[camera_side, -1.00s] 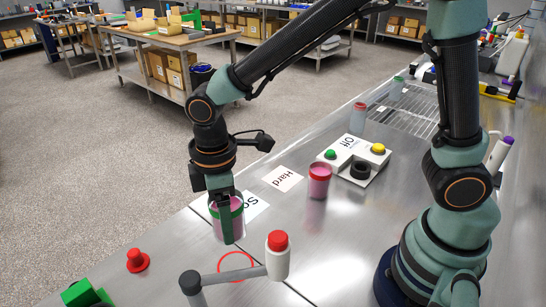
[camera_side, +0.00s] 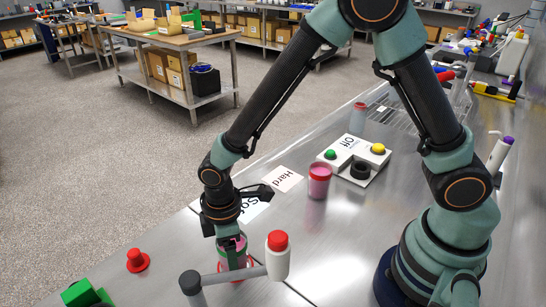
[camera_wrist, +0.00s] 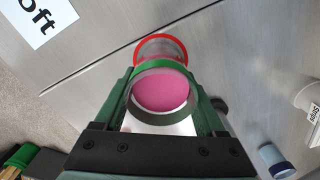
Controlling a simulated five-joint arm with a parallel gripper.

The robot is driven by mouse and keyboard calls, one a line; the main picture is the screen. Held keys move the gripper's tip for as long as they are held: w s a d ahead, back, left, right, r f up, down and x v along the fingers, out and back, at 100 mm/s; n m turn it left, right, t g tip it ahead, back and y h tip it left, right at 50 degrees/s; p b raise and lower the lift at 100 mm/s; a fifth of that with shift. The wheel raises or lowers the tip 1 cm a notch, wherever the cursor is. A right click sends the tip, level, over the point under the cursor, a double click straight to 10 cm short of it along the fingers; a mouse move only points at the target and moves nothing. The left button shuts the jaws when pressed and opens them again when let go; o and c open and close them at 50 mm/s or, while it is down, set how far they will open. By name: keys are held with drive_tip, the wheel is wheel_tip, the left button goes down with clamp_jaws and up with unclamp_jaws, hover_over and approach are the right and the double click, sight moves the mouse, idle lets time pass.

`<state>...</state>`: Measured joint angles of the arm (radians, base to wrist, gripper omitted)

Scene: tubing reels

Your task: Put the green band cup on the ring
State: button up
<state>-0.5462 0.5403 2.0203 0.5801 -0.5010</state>
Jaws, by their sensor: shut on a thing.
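The green band cup holds pink stuff. In the wrist view the cup (camera_wrist: 162,92) sits between the fingers of my gripper (camera_wrist: 162,100), which is shut on it. In the side view my gripper (camera_side: 230,243) points down at the cup (camera_side: 239,256), which is partly hidden by the fingers. The red ring (camera_side: 249,263) lies on the steel bench around the cup's foot, and its arc also shows past the cup in the wrist view (camera_wrist: 160,36). I cannot tell whether the cup touches the bench.
A grey post with a side arm (camera_side: 190,284) and a white red-capped bottle (camera_side: 277,262) stand close in front. A red-rimmed pink cup (camera_side: 319,183), a button block (camera_side: 352,165) and a "Hard" card (camera_side: 283,179) lie behind. A red knob (camera_side: 137,261) is left.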

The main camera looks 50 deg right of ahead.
drive_tip(key=shift+f, duration=0.15)
drive_tip(key=o, duration=1.4)
wheel_tip(320, 180, up, 11)
drive_tip(key=s+d+r+m+t, duration=0.1)
drive_tip(key=d+r+m+t, duration=0.1)
drive_tip(key=d+r+m, duration=0.2)
drive_tip(key=s+d+r+m+t, duration=0.1)
drive_tip(key=d+r+m, duration=0.3)
drive_tip(key=d, duration=0.5)
drive_tip(key=s+d+r+m+t, duration=0.2)
drive_tip(key=d+r+m, duration=0.2)
drive_tip(key=d, duration=0.2)
drive_tip(key=shift+d+r+t, duration=0.15)
drive_tip(key=shift+d+t, duration=0.15)
drive_tip(key=shift+d, duration=0.1)
